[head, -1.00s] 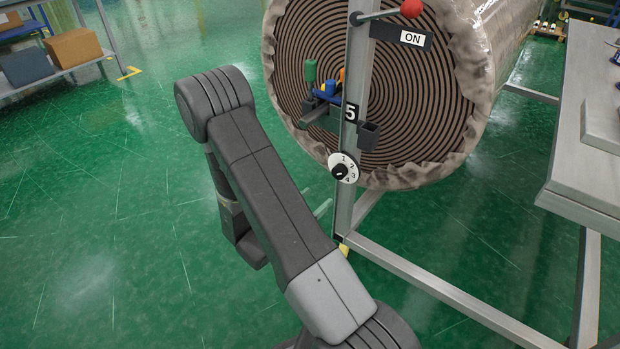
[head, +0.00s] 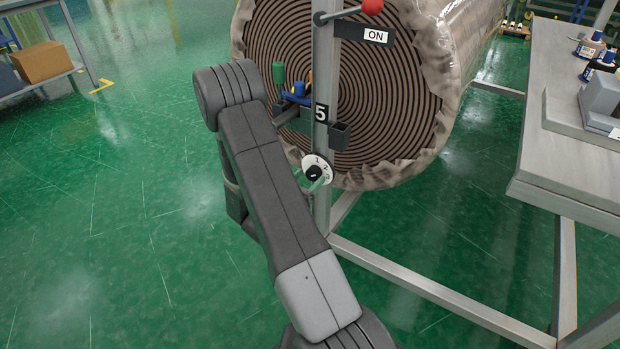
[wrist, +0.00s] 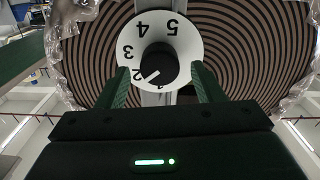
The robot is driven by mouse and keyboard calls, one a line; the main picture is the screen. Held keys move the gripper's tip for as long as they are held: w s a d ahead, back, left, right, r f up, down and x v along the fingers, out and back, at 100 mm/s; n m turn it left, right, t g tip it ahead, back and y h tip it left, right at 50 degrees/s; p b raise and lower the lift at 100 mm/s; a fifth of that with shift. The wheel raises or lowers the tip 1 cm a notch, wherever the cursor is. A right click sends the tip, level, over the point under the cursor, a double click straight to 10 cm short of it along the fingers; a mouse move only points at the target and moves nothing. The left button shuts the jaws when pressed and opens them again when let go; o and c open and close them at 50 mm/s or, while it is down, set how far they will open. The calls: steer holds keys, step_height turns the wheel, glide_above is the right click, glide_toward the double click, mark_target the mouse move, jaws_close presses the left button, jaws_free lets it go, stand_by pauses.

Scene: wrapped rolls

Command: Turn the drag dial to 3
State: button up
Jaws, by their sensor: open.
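The drag dial (head: 309,162) is a white disc with numbers and a black knob (head: 314,173), low on the grey post. In the wrist view the dial (wrist: 185,42) appears upside down with numbers 1 to 5, and the white line on its knob (wrist: 158,62) points at about the 2. My gripper (wrist: 160,68) is open, with one green finger on each side of the knob and a gap visible on both sides. In the head view, part of my gripper (head: 320,185) shows at the dial's lower edge; the arm hides the rest.
A red-ball lever (head: 372,6) with an ON label (head: 375,36) is higher on the post (head: 323,80). The big wrapped roll (head: 400,110) is behind. A grey table (head: 560,130) stands right.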

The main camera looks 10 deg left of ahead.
steer(key=shift+x, duration=0.85)
steer(key=shift+c, duration=0.4)
steer(key=c, duration=0.9)
